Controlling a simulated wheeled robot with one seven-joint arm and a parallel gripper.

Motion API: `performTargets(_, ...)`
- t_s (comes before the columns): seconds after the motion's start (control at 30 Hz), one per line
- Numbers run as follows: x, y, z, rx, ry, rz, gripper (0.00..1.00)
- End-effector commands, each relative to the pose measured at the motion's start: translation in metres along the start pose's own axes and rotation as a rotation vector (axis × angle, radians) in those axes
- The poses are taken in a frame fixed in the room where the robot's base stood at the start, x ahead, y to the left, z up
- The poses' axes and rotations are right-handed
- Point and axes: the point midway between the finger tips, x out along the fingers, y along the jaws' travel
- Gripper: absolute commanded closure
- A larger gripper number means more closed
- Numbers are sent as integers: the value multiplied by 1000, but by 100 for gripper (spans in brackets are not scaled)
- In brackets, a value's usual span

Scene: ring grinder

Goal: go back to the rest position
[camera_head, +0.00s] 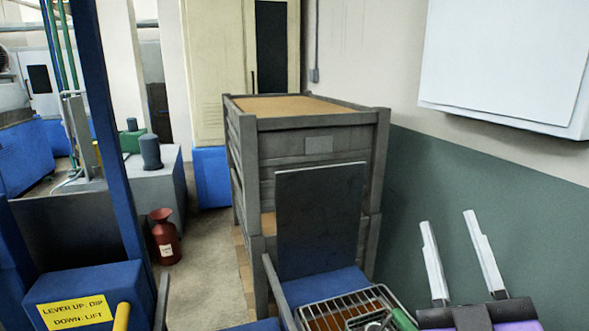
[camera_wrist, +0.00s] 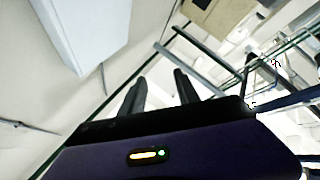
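My gripper (camera_head: 459,257) is at the lower right of the head view, raised in front of the grey-green lower wall. Its two pale fingers point upward and stand well apart, with nothing between them. In the wrist view my gripper (camera_wrist: 160,92) shows two dark fingers with an empty gap between them. Nothing touches the fingers in either view.
A wire basket (camera_head: 340,308) lies left of my gripper, by a dark upright panel (camera_head: 320,220). Stacked grey crates (camera_head: 310,150) stand behind. A blue box with a yellow label (camera_head: 75,312) and a blue post (camera_head: 108,130) are at left. A white wall box (camera_head: 505,60) hangs upper right.

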Motion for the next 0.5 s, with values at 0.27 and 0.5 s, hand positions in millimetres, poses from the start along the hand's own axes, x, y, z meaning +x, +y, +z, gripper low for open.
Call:
performTargets(0.27,-99,-41,30,198,-27,-205,62)
performTargets(0.5,-190,-52,52,384,-151,-305,62)
